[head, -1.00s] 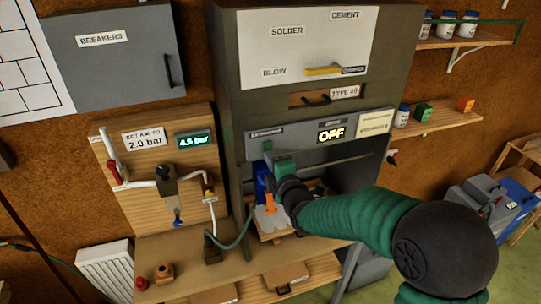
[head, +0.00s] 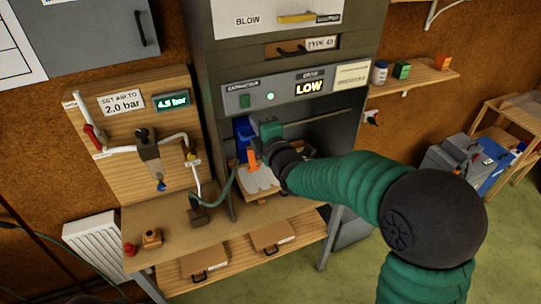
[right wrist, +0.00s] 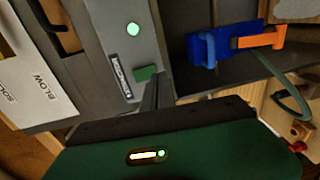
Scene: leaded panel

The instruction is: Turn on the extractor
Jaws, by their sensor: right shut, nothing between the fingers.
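The extractor panel (head: 290,95) is a grey strip on the hood. It carries a green button (head: 245,101) under the extractor label, a lit round green light (head: 270,97) and a display (head: 310,88) reading LOW. My right gripper (head: 255,121) is just below and in front of the button, shut and empty. In the right wrist view its dark fingers (right wrist: 156,95) are close to the green button (right wrist: 146,73); I cannot tell whether they touch. The lit green light (right wrist: 133,29) also shows there. My left gripper is not in view.
A blue holder (right wrist: 230,43) with an orange-handled tool (right wrist: 262,41) is close beside the fingers. Left of the hood is an air board (head: 115,140) with a 4.5 bar readout. A shelf (head: 415,76) holds small containers at right.

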